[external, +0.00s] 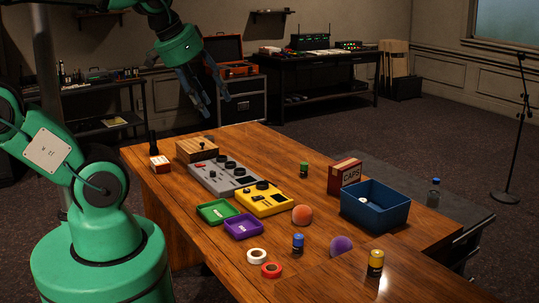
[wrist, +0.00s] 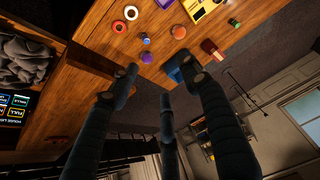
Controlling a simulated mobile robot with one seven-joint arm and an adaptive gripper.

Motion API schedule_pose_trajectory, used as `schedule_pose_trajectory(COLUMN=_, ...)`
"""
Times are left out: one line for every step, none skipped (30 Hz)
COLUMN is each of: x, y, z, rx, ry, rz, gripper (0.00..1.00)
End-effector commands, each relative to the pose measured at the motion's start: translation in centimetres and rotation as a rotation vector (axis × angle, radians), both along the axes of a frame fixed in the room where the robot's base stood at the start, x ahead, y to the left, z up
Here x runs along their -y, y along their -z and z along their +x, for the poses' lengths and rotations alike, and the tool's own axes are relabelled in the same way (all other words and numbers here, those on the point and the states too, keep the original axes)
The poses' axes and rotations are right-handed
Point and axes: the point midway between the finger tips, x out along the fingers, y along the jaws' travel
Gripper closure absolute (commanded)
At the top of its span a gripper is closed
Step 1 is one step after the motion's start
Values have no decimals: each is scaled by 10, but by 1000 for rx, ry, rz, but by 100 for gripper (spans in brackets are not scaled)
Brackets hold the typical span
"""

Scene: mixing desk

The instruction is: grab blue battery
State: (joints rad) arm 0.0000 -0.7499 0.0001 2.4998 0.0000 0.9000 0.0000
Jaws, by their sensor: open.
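The blue battery (external: 298,243) stands upright on the wooden table, between the tape rolls and the purple ball in the external view. In the wrist view it is a small shape (wrist: 146,40) near the top centre, beyond the fingertips. My gripper (external: 207,100) is open and empty, high above the table's far left end and well away from the battery. Its dark fingers (wrist: 163,78) are spread in the wrist view, with nothing between them.
Close to the battery are a purple ball (external: 341,245), an orange ball (external: 302,215), a red tape roll (external: 271,270) and a white one (external: 257,256). A yellow battery (external: 376,263), green battery (external: 304,170), blue bin (external: 375,211) and purple tray (external: 243,227) also stand on the table.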

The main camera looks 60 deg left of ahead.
Motion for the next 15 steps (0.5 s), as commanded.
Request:
schedule_pose_trajectory(x=0, y=0, z=1, rx=-1, ry=0, rz=0, gripper=53)
schedule_pose_trajectory(x=0, y=1, z=1, rx=-2, ry=1, rz=0, gripper=53)
schedule_pose_trajectory(x=0, y=1, z=2, rx=-5, ry=2, rz=0, gripper=53)
schedule_pose_trajectory(x=1, y=2, z=4, rx=-7, ry=3, rz=1, gripper=53)
schedule_pose_trajectory(x=1, y=2, z=6, rx=-10, ry=4, rz=1, gripper=53)
schedule_pose_trajectory(x=2, y=4, z=9, rx=-16, ry=6, rz=1, gripper=53)
schedule_pose_trajectory(x=2, y=6, z=11, rx=-22, ry=8, rz=1, gripper=53)
schedule_pose_trajectory(x=2, y=8, z=14, rx=-28, ry=11, rz=1, gripper=53)
schedule_pose_trajectory(x=3, y=10, z=19, rx=-37, ry=14, rz=2, gripper=53)
schedule_pose_trajectory(x=4, y=12, z=23, rx=-44, ry=17, rz=2, gripper=53)
schedule_pose_trajectory(x=5, y=14, z=28, rx=-52, ry=20, rz=3, gripper=53)
schedule_pose_trajectory(x=6, y=19, z=34, rx=-64, ry=25, rz=4, gripper=53)
schedule_pose_trajectory(x=7, y=22, z=40, rx=-74, ry=29, rz=4, gripper=53)
schedule_pose_trajectory(x=8, y=25, z=46, rx=-83, ry=33, rz=5, gripper=53)
schedule_pose_trajectory(x=10, y=31, z=53, rx=-98, ry=39, rz=6, gripper=53)
